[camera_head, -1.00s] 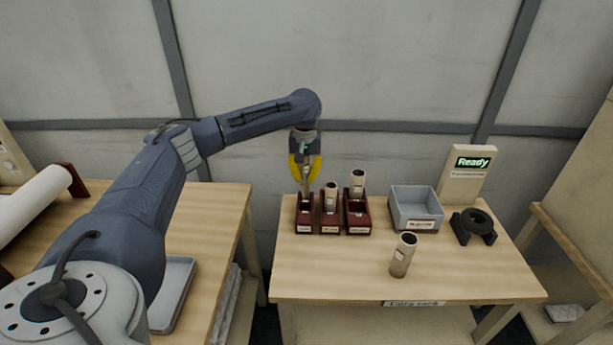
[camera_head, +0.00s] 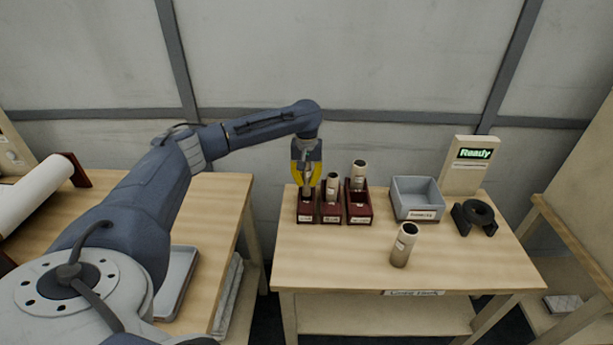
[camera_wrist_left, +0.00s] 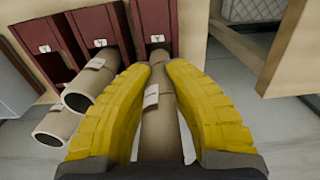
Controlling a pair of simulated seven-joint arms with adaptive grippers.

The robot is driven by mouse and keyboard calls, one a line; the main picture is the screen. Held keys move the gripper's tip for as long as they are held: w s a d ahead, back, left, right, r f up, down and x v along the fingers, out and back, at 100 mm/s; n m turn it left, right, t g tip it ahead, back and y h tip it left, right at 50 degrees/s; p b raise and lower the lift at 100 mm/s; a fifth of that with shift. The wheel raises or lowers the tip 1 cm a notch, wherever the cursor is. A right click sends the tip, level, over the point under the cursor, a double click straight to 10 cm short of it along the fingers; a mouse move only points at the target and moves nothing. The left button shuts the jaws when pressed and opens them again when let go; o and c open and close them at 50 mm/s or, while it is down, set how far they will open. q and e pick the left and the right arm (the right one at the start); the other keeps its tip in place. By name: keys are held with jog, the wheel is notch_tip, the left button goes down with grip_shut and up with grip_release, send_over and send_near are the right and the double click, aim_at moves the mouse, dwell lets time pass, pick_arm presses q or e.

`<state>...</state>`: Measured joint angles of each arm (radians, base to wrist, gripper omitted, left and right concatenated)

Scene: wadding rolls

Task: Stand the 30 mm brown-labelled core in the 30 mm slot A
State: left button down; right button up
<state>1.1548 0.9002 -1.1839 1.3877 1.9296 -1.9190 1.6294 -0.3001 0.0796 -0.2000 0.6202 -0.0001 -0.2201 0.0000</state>
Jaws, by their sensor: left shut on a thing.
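My left gripper (camera_head: 307,184) is shut on a slim tan core (camera_head: 306,191) with a pale label, held upright at the leftmost dark red slot box (camera_head: 305,219) on the table. In the left wrist view the core (camera_wrist_left: 157,130) lies between the yellow fingers, its far end at the mouth of the rightmost red slot (camera_wrist_left: 160,20). Whether it touches the slot floor is hidden. The label's colour and the slot letters are too small to read. My right gripper is out of view.
A loose core (camera_head: 404,246) stands at the table's front. A grey bin (camera_head: 418,212), a black ring-shaped stand (camera_head: 474,216) and a "Ready" display (camera_head: 474,153) are to the right. The table (camera_head: 340,260) is clear at front left.

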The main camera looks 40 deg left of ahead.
aim_at(307, 191)
pick_arm(q)
jog(key=shift+f, duration=2.5)
jog(key=shift+f, duration=0.1)
jog(key=c, duration=1.3)
grip_release()
jog(key=shift+c, duration=0.2)
